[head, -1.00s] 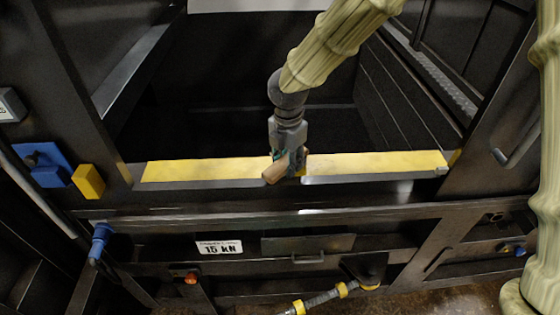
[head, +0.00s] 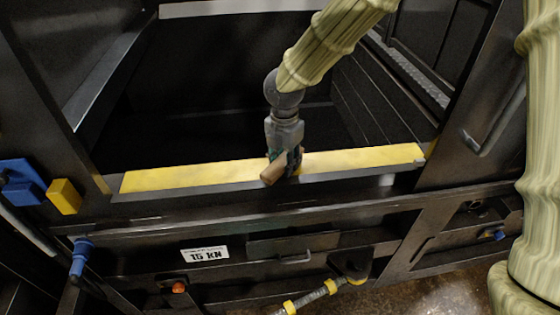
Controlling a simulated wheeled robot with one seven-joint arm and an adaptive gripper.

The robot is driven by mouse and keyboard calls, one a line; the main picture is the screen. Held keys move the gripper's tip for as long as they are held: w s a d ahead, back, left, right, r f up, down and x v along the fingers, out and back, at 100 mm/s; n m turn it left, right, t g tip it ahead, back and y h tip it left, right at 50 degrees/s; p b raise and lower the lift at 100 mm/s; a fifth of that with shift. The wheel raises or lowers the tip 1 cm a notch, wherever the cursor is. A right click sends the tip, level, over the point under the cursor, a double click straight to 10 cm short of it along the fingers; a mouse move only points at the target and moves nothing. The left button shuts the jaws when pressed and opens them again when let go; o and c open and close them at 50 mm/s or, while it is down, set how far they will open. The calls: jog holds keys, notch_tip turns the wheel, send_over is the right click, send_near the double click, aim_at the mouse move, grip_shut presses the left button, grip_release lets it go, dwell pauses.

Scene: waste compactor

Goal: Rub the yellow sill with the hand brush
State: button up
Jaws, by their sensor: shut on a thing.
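The yellow sill (head: 190,176) is a long strip along the front edge of the compactor's dark opening. My gripper (head: 284,160) points down at the middle of the sill. It is shut on the hand brush (head: 273,170), whose light wooden body shows at the front side of the fingers. The brush sits at the sill's front edge in the picture. Its bristles are hidden, so I cannot tell whether they touch the yellow surface. The sill shows clear on both sides of my gripper.
The dark opening (head: 220,120) lies behind the sill. A yellow block (head: 64,196) and a blue fitting (head: 22,182) are at the left. Below are a white "15 kN" label (head: 204,254), a handle (head: 294,258) and a hose with yellow bands (head: 315,297).

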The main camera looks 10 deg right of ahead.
jog(key=shift+d, duration=3.25)
jog(key=shift+w+d, duration=0.1)
jog(key=shift+d+f, duration=0.1)
jog(key=shift+d, duration=1.5)
jog(key=shift+s, duration=0.2)
jog(key=shift+s+f, duration=0.1)
jog(key=shift+s, duration=0.05)
jog(key=shift+s+f, duration=0.1)
jog(key=shift+s, duration=0.2)
grip_shut()
jog(key=shift+s+a, duration=0.2)
jog(key=shift+a, duration=0.8)
jog(key=shift+a+r, duration=0.2)
jog(key=shift+a, duration=4.15)
